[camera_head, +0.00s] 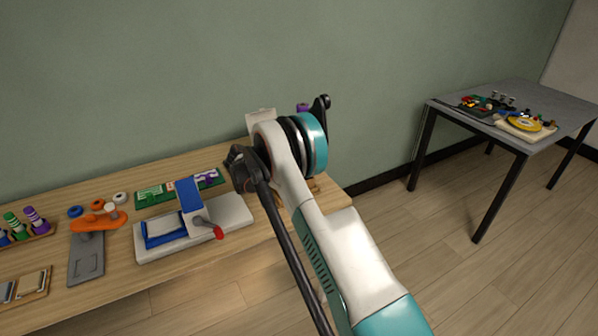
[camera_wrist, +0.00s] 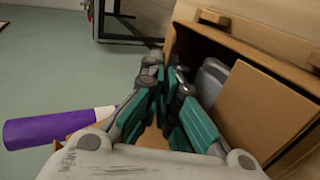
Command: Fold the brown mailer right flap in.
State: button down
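The brown mailer (camera_wrist: 235,32) stands open in the wrist view, on the right side. A broad brown flap (camera_wrist: 262,108) slants across its opening, and a grey object (camera_wrist: 211,77) shows inside beside it. I cannot tell for certain which flap is the right one. My gripper (camera_wrist: 168,82) has its teal-padded fingers drawn together beside the mailer's left edge. I see nothing held between them, and contact with the cardboard is unclear. In the head view my arm hides most of the mailer and the gripper's fingertips.
A purple cylinder with a white end (camera_wrist: 50,128) lies left of my gripper in the wrist view. On the wooden bench (camera_head: 190,265) are a white-and-blue press (camera_head: 195,225), an orange tool (camera_head: 98,220) and a green board (camera_head: 180,188). A grey side table (camera_head: 560,105) stands right.

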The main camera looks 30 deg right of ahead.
jog(key=shift+a+f+h+b, duration=0.1)
jog(key=shift+f+h+b, duration=0.15)
jog(key=shift+h, duration=0.25)
jog(key=c, duration=1.9)
grip_release()
jog(key=shift+r, duration=0.1)
